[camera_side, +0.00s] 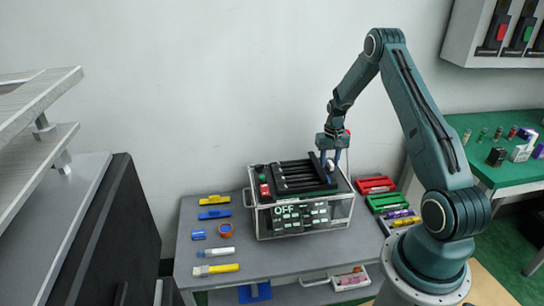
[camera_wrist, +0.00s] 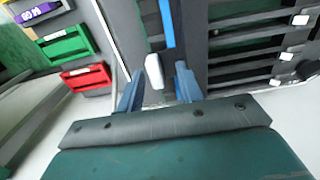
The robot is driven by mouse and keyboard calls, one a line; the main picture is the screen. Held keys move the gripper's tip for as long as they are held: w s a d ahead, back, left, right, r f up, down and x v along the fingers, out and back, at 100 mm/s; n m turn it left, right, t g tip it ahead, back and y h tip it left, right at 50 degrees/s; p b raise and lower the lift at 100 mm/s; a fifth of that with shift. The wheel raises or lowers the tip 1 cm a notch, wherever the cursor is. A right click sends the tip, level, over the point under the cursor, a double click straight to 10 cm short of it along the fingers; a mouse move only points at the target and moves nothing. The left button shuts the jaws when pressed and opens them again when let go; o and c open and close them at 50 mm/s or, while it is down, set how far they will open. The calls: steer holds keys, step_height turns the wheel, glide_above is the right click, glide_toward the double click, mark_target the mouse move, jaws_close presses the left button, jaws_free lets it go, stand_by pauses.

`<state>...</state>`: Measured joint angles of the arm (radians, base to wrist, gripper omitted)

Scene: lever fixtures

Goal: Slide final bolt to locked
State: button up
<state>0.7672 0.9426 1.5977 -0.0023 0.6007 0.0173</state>
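The lever fixture (camera_side: 303,200) is a clear-sided box on the grey table, with dark parallel bolt tracks on top and a front panel reading OFF. My gripper (camera_side: 330,168) points down over the right end of its top. In the wrist view my gripper (camera_wrist: 160,88) has its two blue fingers apart. A white bolt knob (camera_wrist: 154,68) sits between them, with a visible gap on the right; contact on the left is unclear. Other white knobs, such as one (camera_wrist: 287,55), lie at the right of the wrist view. The knobs' end positions are hard to tell.
Red (camera_side: 375,185) and green (camera_side: 388,202) trays stand right of the fixture. Yellow and blue tools (camera_side: 214,213) lie on the table to its left. A green bench (camera_side: 500,160) is at the far right. Space above the fixture's left part is clear.

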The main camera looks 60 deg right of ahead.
mark_target(329, 162)
steer(key=shift+r, duration=0.15)
step_height(329, 162, up, 14)
steer(key=shift+f, duration=0.25)
stand_by(0.4)
steer(key=s+a+r+n+t+h, duration=0.1)
steer(key=s+a+r+n, duration=0.1)
steer(key=a+r, duration=0.8)
steer(key=s+a+r+n+t, duration=0.1)
steer(key=a+r+n+t, duration=0.1)
steer(key=a+r, duration=0.8)
steer(key=s+a+n+t+y, duration=0.1)
steer(key=s+a+n, duration=0.4)
steer(key=s+a, duration=1)
steer(key=shift+s+a+f+t, duration=0.2)
steer(key=shift+s+a+t, duration=0.15)
steer(key=shift+s+t, duration=0.4)
